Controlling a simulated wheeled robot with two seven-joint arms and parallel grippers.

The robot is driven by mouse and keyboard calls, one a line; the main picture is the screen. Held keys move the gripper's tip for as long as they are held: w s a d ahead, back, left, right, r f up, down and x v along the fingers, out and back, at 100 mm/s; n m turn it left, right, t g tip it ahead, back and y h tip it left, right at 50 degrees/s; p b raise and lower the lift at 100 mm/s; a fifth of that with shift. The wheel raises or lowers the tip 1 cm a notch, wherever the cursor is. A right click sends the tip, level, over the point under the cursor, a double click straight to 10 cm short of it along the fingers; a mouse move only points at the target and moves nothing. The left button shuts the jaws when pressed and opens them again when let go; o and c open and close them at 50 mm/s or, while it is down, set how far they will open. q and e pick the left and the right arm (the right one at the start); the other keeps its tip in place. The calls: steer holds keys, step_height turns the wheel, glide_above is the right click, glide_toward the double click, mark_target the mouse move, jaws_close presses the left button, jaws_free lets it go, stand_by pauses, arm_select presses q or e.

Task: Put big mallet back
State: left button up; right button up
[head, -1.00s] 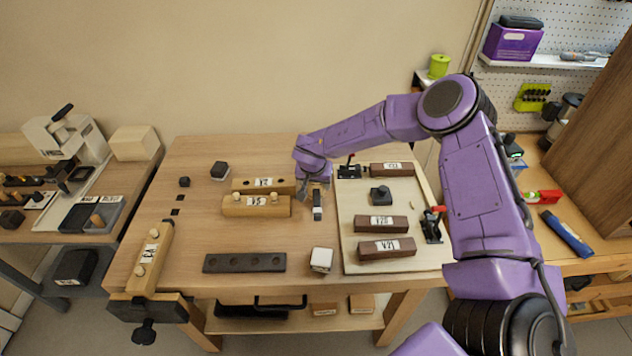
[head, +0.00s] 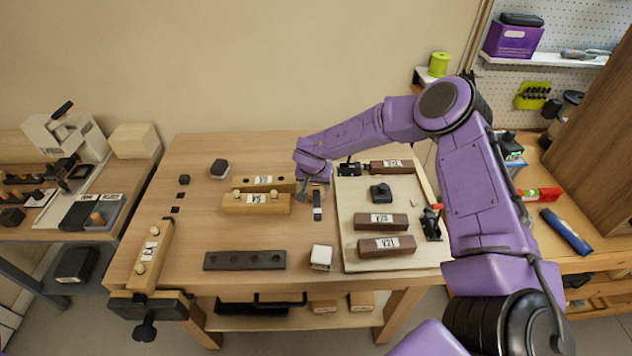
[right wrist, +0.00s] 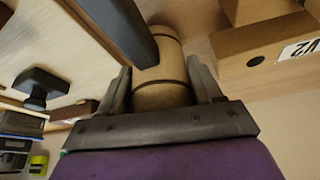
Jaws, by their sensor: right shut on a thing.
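My right gripper (head: 315,182) is low over the middle of the bench, just left of the pale board. In the right wrist view its two fingers (right wrist: 160,95) are shut on the mallet, on either side of its round wooden head (right wrist: 161,70). The head has dark bands, and a thick dark handle (right wrist: 118,28) runs from it to the upper left. In the head view the gripper hides most of the mallet; a dark strip (head: 317,206) just below the fingers looks like its handle. My left gripper is not in view.
The pale board (head: 350,247) at right carries several brown blocks and clamps. A dark holed strip (head: 245,261) and a white cube (head: 321,257) lie in front.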

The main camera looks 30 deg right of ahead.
steer(key=shift+f, duration=0.45)
stand_by(0.6)
steer(key=o, duration=1.5)
steer(key=shift+o, duration=0.4)
steer(key=shift+p+v, duration=0.75)
steer(key=shift+p, duration=0.2)
steer(key=p+v, duration=0.3)
steer(key=shift+r, duration=0.25)
steer(key=shift+s+a+r, duration=0.1)
steer(key=shift+a, duration=0.05)
steer(key=shift+v, duration=0.9)
